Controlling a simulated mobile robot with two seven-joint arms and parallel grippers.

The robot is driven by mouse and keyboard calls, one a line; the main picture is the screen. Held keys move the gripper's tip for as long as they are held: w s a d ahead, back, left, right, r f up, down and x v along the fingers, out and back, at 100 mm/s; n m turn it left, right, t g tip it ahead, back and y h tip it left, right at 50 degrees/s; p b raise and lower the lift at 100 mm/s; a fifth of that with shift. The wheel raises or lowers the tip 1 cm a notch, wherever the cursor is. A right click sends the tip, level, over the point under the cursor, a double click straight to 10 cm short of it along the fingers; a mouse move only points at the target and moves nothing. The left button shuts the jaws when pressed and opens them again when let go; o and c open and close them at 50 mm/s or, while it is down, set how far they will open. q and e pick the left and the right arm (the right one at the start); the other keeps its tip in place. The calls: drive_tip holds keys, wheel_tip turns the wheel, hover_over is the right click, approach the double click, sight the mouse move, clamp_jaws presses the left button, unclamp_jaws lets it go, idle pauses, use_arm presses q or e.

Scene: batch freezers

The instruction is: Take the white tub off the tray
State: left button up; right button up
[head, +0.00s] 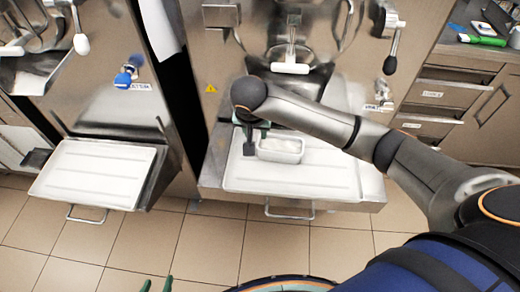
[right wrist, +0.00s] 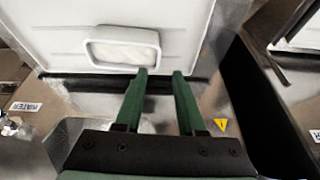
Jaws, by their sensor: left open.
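The white tub (head: 281,149), a small rectangular container with pale contents, sits on the white tray (head: 318,180) under the right-hand machine. It also shows in the right wrist view (right wrist: 123,47), near the tray's edge. My right gripper (head: 257,146) is just left of the tub in the head view. In the right wrist view its green fingers (right wrist: 159,73) are apart with nothing between them, one fingertip close to the tub's corner. Whether it touches the tub is unclear. My left gripper (head: 157,285) shows only as two separated green fingertips at the bottom edge of the head view.
Another white tray (head: 96,173), empty, lies under the left machine, with a gap between the machines. The front panel (head: 225,100) rises behind the tub, and a white-handled lever (head: 290,68) is above. Drawers (head: 440,95) stand at right. Tiled floor is clear in front.

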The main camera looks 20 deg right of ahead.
sight(260, 141)
drive_tip(key=shift+h, duration=0.3)
drive_tip(key=b+x, duration=0.2)
drive_tip(key=x, duration=1)
drive_tip(key=shift+w+d+r, duration=0.1)
drive_tip(key=shift+w+d, duration=0.05)
drive_tip(key=shift+w, duration=0.05)
drive_tip(key=shift+c, duration=0.3)
clamp_jaws()
idle(0.5)
